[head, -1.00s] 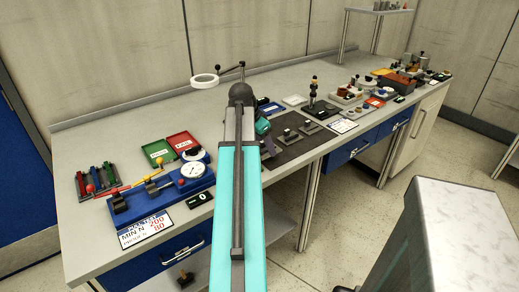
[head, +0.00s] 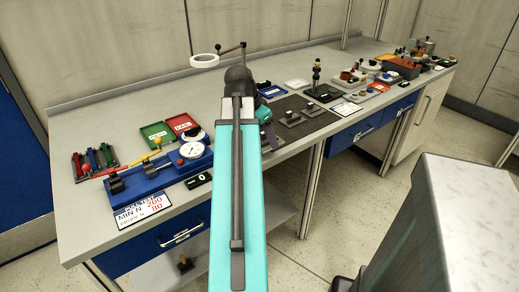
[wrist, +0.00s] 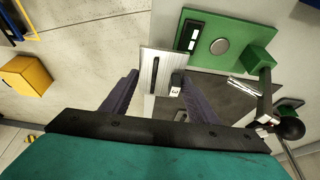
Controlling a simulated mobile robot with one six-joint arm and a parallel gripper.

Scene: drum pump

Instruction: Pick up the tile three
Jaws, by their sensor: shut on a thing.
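In the wrist view a pale metal tile (wrist: 153,70) with a dark block marked "3" (wrist: 176,84) sits between the two purple fingers of my gripper (wrist: 158,80). My gripper is shut on this tile three. In the head view my arm hides most of the gripper. Only its teal body and a bit of a purple finger (head: 269,136) show, over the left part of a dark mat (head: 300,130). The held tile cannot be made out there. Other small dark tiles with raised blocks (head: 290,116) stand on the mat.
In the wrist view a green fixture (wrist: 235,25) with a round disc lies just beyond the tile, with a black ball-ended lever at right. In the head view a blue gauge fixture (head: 150,182) and red and green trays (head: 182,126) stand left; more equipment stands right.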

